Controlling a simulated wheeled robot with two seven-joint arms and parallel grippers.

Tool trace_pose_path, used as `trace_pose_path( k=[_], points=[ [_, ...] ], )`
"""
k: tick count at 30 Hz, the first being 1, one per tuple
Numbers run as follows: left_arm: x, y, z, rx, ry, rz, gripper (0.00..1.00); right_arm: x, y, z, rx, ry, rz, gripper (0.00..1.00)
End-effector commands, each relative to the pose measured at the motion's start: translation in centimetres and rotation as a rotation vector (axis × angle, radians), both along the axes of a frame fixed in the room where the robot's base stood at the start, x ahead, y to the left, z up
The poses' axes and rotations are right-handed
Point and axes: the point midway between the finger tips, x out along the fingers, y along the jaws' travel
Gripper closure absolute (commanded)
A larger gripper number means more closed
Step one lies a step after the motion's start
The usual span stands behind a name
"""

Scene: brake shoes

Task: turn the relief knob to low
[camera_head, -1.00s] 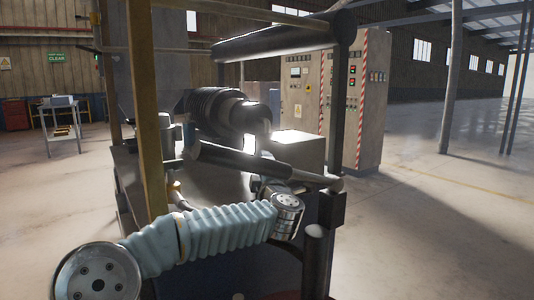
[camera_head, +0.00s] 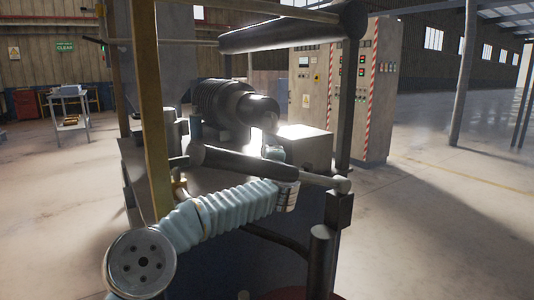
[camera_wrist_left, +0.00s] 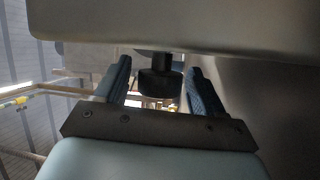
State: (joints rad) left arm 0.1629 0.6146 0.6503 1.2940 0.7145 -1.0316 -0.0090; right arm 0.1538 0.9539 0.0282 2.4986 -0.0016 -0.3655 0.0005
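In the left wrist view a dark knob (camera_wrist_left: 158,84) on a short stem hangs below a pale surface (camera_wrist_left: 180,22). I take it to be the relief knob; its markings and setting cannot be read. My left gripper (camera_wrist_left: 159,68) is open, with one blue-grey finger on each side of the knob and gaps showing between. I cannot tell how deep the knob sits between the fingers. My right gripper is in no view.
A dark cylinder (camera_head: 240,162) with a thin rod crosses above my left wrist. A yellowish post (camera_head: 152,110) and a dark post (camera_head: 343,110) frame the machine. Control cabinets (camera_head: 340,90) stand behind. The floor at right is clear.

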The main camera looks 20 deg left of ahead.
Motion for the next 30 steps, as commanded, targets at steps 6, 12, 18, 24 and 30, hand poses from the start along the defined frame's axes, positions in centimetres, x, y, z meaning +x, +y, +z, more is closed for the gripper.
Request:
trace_pose_path(
  k=[6,12,18,24,30],
  points=[
    [0.0,0.0,0.0,0.0,0.0,0.0,0.65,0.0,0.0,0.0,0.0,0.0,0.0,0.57],
    [0.0,0.0,0.0,-0.002,0.001,0.0,0.81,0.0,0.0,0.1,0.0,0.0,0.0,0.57],
    [0.0,-0.1,0.4,-0.033,0.027,0.0,0.81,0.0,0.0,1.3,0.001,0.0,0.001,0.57],
    [0.0,-0.1,0.7,-0.122,0.096,-0.001,0.81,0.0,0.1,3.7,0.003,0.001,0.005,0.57],
    [0.0,-0.1,0.3,-0.244,0.187,-0.002,0.81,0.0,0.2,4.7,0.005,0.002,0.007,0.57]
  ],
)
